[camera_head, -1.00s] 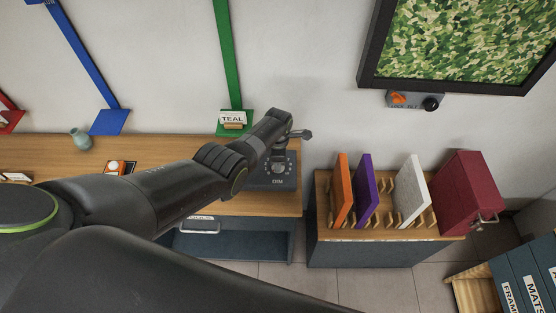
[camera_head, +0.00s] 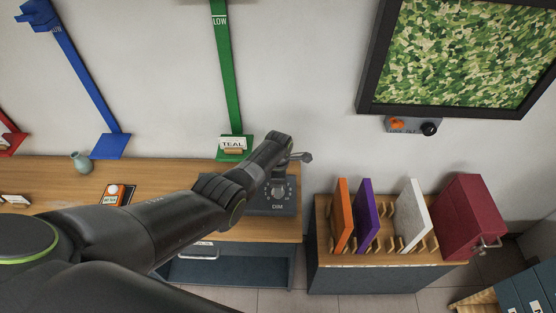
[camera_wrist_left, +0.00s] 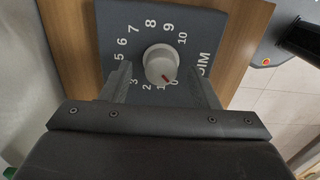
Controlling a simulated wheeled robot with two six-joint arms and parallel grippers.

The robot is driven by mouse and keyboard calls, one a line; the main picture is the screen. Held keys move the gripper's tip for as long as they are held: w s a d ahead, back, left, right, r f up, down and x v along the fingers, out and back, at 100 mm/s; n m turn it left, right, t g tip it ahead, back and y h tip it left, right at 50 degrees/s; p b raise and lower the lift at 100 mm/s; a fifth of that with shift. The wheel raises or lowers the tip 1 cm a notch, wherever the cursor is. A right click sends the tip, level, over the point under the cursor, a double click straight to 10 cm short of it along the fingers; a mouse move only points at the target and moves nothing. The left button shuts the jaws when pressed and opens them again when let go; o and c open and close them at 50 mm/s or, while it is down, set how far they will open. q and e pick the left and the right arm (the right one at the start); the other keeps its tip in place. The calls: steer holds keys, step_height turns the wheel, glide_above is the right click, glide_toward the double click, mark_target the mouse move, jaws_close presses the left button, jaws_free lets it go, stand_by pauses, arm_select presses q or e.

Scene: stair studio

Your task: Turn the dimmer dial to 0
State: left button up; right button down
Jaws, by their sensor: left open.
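The dimmer panel (camera_head: 288,209), dark with "DIM" on it, lies on the wooden desk's right end. The wrist view shows its white dial (camera_wrist_left: 158,58) in a ring of numbers up to 10. The dial's red mark points to the lower right, close to the 0 and near the 1. My left gripper (camera_wrist_left: 160,84) is open, with one finger on each side of the dial; I cannot tell whether they touch it. In the head view my left gripper (camera_head: 300,158) is above the panel and partly hidden by its arm. My right gripper is not in view.
An orange-and-white box (camera_head: 114,194) and a teal vase (camera_head: 80,161) stand on the desk (camera_head: 60,170). A "TEAL" card (camera_head: 233,144) is behind the panel. A rack with upright panels (camera_head: 365,258) stands to the right, below a framed picture (camera_head: 470,50).

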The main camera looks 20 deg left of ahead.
arm_select(q)
steer(key=shift+r, duration=0.8)
step_height(320, 180, up, 15)
steer(key=b, duration=0.1)
steer(key=shift+f, duration=0.15)
